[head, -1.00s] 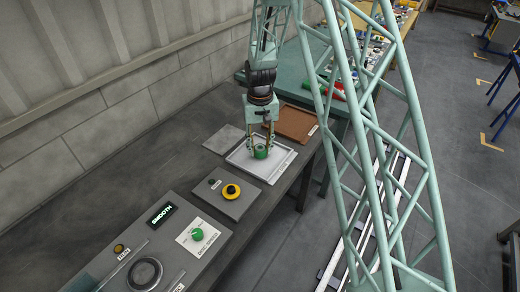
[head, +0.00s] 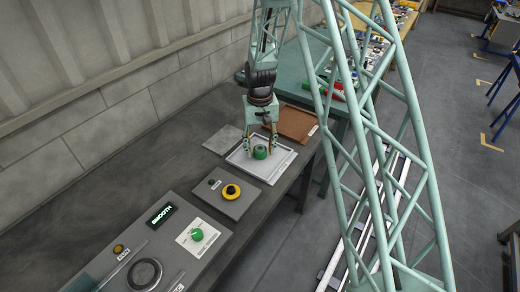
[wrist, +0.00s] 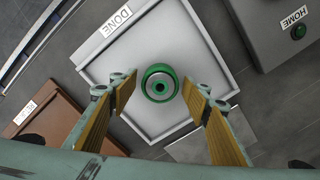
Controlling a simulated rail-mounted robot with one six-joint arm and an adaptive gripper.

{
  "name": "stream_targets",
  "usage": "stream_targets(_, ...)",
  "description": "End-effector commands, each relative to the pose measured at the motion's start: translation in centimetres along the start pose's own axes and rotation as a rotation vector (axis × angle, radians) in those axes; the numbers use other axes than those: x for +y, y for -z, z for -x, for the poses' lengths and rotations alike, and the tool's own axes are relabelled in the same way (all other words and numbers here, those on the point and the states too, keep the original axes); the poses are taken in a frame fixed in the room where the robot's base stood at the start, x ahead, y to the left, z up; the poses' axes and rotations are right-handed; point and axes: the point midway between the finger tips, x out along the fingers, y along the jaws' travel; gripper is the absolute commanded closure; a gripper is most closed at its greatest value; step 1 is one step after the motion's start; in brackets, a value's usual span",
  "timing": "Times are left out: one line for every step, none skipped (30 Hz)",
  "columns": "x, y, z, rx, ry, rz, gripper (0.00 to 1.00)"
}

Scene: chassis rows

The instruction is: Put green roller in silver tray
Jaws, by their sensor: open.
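The green roller (head: 260,152) stands in the silver tray (head: 272,174) in the head view, with its round end facing up. In the wrist view the green roller (wrist: 160,84) shows as a green ring with a grey centre, on the floor of the silver tray (wrist: 203,65) labelled DONE. My gripper (head: 261,150) is over the tray. In the wrist view my gripper (wrist: 161,98) is open, its yellow-padded fingers apart on either side of the roller with clear gaps.
A brown tray (head: 298,121) lies behind the silver tray. A grey plate (head: 223,139) lies to its left.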

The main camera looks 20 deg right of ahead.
Motion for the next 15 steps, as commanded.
stream_targets(0.0, 0.0, 0.1, 0.000, 0.000, 0.000, 0.56)
stream_targets(0.0, 0.0, 0.1, 0.000, 0.000, 0.000, 0.56)
stream_targets(0.0, 0.0, 0.2, 0.000, 0.000, 0.000, 0.56)
stream_targets(0.0, 0.0, 0.3, 0.000, 0.000, 0.000, 0.56)
stream_targets(0.0, 0.0, 0.5, 0.001, 0.000, 0.000, 0.56)
stream_targets(0.0, 0.1, 0.7, 0.002, 0.000, 0.000, 0.56)
stream_targets(0.0, 0.1, 0.9, 0.002, 0.000, 0.000, 0.56)
stream_targets(0.0, 0.1, 1.1, 0.002, 0.000, 0.000, 0.56)
stream_targets(0.0, 0.1, 1.5, 0.002, 0.000, 0.000, 0.56)
stream_targets(0.0, 0.1, 1.8, 0.002, 0.000, 0.000, 0.56)
stream_targets(0.0, 0.1, 2.1, 0.002, 0.000, 0.000, 0.56)
stream_targets(0.0, 0.1, 2.5, 0.002, 0.000, 0.000, 0.56)
stream_targets(0.0, 0.1, 2.9, 0.002, 0.000, 0.000, 0.56)
stream_targets(0.0, 0.1, 3.2, 0.002, 0.000, 0.000, 0.56)
stream_targets(0.0, 0.1, 3.8, 0.003, 0.000, 0.000, 0.56)
